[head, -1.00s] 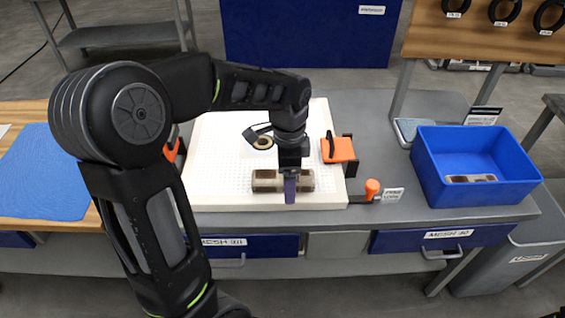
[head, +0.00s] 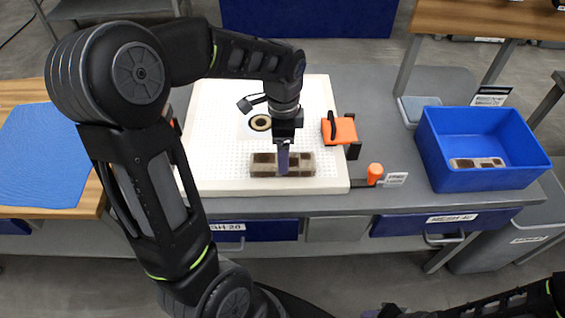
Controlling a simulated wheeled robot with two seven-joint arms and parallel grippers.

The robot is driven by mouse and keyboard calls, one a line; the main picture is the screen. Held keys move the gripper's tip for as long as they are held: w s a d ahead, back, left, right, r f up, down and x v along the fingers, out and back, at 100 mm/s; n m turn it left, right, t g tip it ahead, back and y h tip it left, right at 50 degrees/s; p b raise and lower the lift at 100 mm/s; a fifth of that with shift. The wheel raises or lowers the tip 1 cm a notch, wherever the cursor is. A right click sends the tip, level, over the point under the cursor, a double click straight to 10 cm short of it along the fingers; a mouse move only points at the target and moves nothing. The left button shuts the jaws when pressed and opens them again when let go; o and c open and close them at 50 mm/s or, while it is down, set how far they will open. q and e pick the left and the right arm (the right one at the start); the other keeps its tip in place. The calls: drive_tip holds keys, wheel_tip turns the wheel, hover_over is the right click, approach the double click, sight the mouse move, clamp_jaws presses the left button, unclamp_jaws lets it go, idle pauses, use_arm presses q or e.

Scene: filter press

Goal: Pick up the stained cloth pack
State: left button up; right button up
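A brown-and-beige stained cloth pack (head: 302,164) lies flat near the front edge of the white perforated board (head: 225,150). My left gripper (head: 283,172) points down over the middle of the pack, its fingers seen edge-on and overlapping it. The view does not show the gap between the fingers or whether they touch the pack. A similar brown-and-beige pack (head: 478,163) lies in the blue bin (head: 485,181) at the right. Part of my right arm shows at the bottom right, with its dark end (head: 388,311) cut off by the frame edge.
An orange block with a black handle (head: 340,130) stands at the board's right edge, and an orange knob (head: 375,171) is near its front right corner. A ring (head: 260,122) lies behind the pack. A blue mat (head: 42,160) is on the left table.

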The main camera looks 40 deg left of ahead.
use_arm(q)
drive_tip(key=shift+f+p, duration=0.5)
drive_tip(key=shift+f, duration=2.1)
drive_tip(key=c, duration=1.5)
